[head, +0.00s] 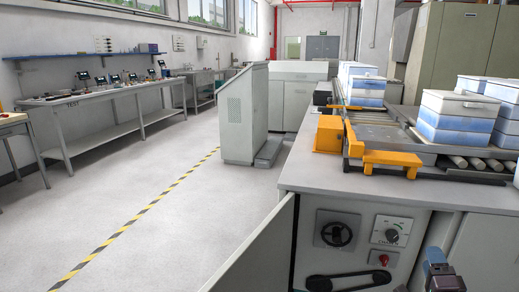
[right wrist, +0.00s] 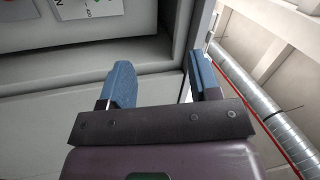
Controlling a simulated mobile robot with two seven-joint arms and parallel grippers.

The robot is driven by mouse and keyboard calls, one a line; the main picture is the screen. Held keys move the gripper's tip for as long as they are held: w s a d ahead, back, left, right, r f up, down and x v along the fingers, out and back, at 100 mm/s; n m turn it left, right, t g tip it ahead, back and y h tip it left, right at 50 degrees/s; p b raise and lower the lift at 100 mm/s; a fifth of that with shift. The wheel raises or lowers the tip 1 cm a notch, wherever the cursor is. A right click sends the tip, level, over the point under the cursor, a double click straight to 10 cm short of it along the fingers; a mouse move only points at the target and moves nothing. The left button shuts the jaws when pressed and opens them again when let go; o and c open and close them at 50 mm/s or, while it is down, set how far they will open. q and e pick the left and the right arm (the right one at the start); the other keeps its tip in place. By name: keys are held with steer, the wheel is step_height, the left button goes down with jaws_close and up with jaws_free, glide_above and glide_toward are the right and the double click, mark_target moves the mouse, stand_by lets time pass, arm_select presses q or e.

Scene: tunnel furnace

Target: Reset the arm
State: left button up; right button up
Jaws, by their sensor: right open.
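My right gripper (head: 437,258) is at the lower right of the head view, in front of the furnace's front panel. The right wrist view shows the same gripper (right wrist: 160,78) with its two blue fingers apart and nothing between them. A grey panel and an edge of the cabinet lie beyond the fingers there. My left gripper is in neither view.
The furnace cabinet (head: 420,190) carries a black handwheel (head: 336,235), a knob (head: 392,236) and a red switch (head: 379,259). A door (head: 262,255) stands open at its left. White-and-blue boxes (head: 455,118) sit on rollers. The floor (head: 150,225) at left is clear.

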steer(key=d+r+n, duration=0.2)
steer(key=d+r, duration=0.2)
steer(key=s+a+f+n+g+y, duration=0.2)
steer(key=s+a+f+n+g, duration=0.15)
steer(key=s+f+n, duration=0.45)
steer(key=s+a+f+n+g+y, duration=0.25)
steer(key=s+a+f+n, duration=0.2)
steer(key=s, duration=0.75)
steer(key=s+a+f+n+g+y, duration=0.25)
steer(key=s+a+f+n, duration=0.3)
steer(key=s, duration=0.45)
steer(key=s+a+n+g+h, duration=0.1)
steer(key=s+n+g, duration=0.15)
steer(key=s, duration=0.45)
steer(key=s+a+n+g, duration=0.1)
steer(key=s+a+n, duration=0.15)
steer(key=s, duration=0.35)
steer(key=shift+a+m+t+h, duration=0.6)
steer(key=shift+a+m+t, duration=0.1)
steer(key=shift+a+m, duration=1.8)
arm_select(q)
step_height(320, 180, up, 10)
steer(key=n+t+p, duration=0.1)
steer(key=p, duration=1.2)
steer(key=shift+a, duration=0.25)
arm_select(e)
step_height(320, 180, up, 10)
steer(key=m+t, duration=0.1)
steer(key=shift+w+r, duration=0.2)
steer(key=shift+w, duration=0.2)
